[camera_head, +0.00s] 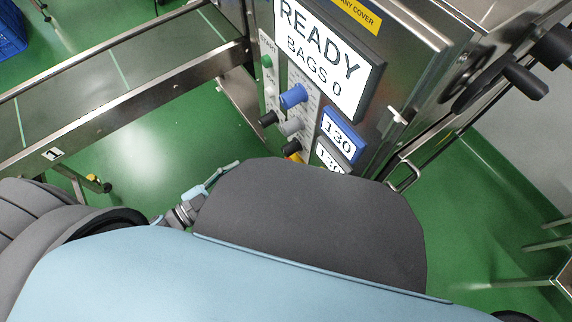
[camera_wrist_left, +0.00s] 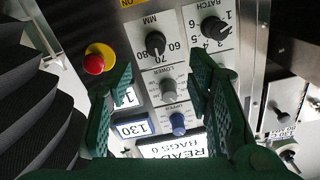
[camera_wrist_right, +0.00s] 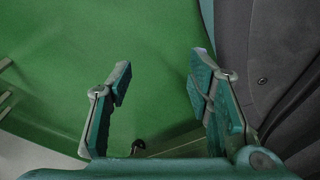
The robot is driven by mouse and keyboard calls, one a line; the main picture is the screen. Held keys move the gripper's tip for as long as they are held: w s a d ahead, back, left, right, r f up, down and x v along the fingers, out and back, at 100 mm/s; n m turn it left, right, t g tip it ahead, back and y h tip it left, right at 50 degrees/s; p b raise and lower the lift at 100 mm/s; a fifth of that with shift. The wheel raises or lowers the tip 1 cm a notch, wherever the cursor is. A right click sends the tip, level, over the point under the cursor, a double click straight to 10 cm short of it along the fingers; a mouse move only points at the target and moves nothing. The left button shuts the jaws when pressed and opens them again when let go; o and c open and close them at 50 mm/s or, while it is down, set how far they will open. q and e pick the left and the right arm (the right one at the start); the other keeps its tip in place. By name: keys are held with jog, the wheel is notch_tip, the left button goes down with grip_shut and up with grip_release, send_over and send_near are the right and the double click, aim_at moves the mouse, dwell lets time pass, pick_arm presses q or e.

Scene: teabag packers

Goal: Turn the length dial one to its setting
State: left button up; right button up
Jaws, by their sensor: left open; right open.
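A control panel shows in the left wrist view with a black dial (camera_wrist_left: 155,43) marked MM, with 60, 70 and 80 around it. Its exact pointer direction is too small to tell. My left gripper (camera_wrist_left: 162,74) is open, its green fingers spread in front of the panel. In this view the MM dial lies just beyond the fingertips, between them, with nothing gripped. In the head view my arm hides part of the panel's lower end, where black knobs (camera_head: 291,146) show. My right gripper (camera_wrist_right: 157,80) is open and empty over the green floor.
Near the MM dial are a BATCH dial (camera_wrist_left: 213,27), a grey knob (camera_wrist_left: 168,88), a blue knob (camera_wrist_left: 178,124) and a red button on yellow (camera_wrist_left: 95,63). A blue-framed 130 display (camera_head: 338,135) sits beside the knobs. A steel conveyor (camera_head: 110,120) runs left.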

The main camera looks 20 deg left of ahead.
aim_at(284, 153)
pick_arm(q)
jog(key=shift+m+h, duration=0.3)
jog(key=x, duration=0.4)
jog(key=b+x, duration=0.1)
jog(key=x, duration=0.9)
jog(key=shift+d+r, duration=0.35)
jog(key=shift+d, duration=0.05)
grip_shut()
pick_arm(e)
jog(key=w, duration=0.2)
jog(key=w+a, duration=0.1)
jog(key=shift+f, duration=0.25)
